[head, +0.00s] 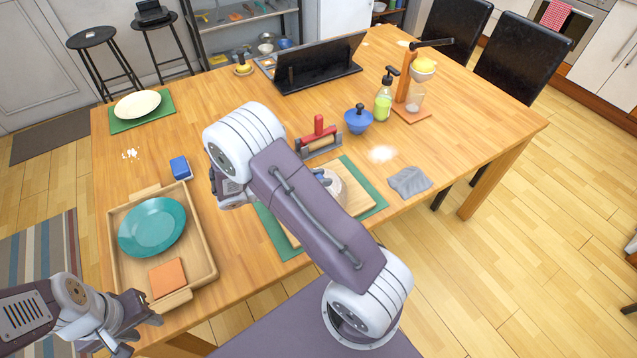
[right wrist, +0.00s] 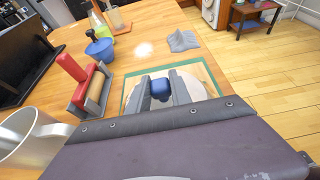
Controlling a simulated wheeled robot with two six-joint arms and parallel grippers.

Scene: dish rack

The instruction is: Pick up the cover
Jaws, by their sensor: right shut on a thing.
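The cover (right wrist: 190,86) is round, pale and see-through, with a blue knob (right wrist: 160,89) on top. It is over the wooden board on the green mat in the right wrist view; I cannot tell whether it touches the board. My right gripper (right wrist: 162,86) is shut on the blue knob, one grey finger on each side. In the head view the cover (head: 338,187) shows only partly, because my right arm hides the rest. My left gripper (head: 143,334) is open and empty near the front of the wooden tray.
The wooden tray (head: 208,245) holds a teal plate (head: 152,227) and an orange square (head: 167,278). A red-handled tool (head: 319,134), blue lidded bowl (head: 358,119), soap bottle (head: 384,103) and grey cloth (head: 409,181) surround the board (head: 358,202).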

